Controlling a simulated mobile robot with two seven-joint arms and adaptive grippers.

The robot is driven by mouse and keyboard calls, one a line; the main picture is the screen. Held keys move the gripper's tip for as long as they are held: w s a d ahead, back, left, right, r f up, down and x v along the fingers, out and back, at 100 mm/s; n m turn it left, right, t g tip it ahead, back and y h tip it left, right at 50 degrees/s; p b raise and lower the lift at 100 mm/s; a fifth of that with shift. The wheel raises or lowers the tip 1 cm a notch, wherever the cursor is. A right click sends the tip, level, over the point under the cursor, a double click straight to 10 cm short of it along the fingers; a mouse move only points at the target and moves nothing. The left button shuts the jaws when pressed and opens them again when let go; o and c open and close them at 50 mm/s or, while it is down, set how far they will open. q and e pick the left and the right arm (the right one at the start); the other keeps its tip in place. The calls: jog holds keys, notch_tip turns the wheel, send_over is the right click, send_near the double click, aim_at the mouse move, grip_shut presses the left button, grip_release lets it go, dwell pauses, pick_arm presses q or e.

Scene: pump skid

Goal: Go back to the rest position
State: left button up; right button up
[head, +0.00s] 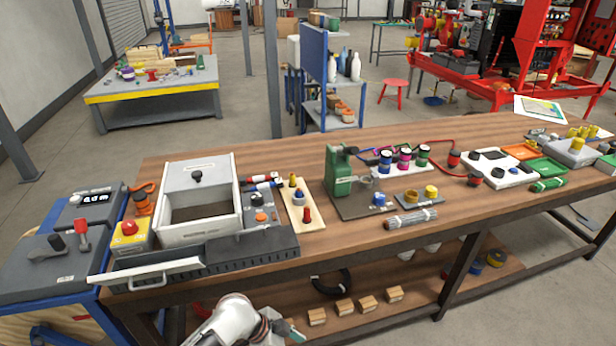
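A white arm of mine shows at the bottom edge, left of centre, in front of the bench and below its top. It comes in from the lower left, so I take it as my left arm. Its dark end, apparently part of my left gripper (287,330), is small and cut by the frame. I cannot tell whether its fingers are open or shut, and I see nothing clearly held. My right arm and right gripper are not in view.
The wooden bench (340,262) carries a white box (199,218), a green device (340,172) and several small parts. Its lower shelf holds wooden blocks (344,307). A blue-framed table (40,268) stands left. Grey floor (540,290) is free at the front right.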

pick_arm(q)
jog(key=s+a+r+n+t+y, duration=0.1)
jog(key=s+a+n+t, duration=0.3)
jog(key=a, duration=0.6)
jog(key=s+a+n+t+y, duration=0.3)
jog(key=s+a+n+t, duration=0.2)
jog(key=s+a+n, duration=0.3)
jog(key=shift+s+a+r, duration=0.2)
jog(key=shift+a+r, duration=0.2)
jog(key=shift+a, duration=0.6)
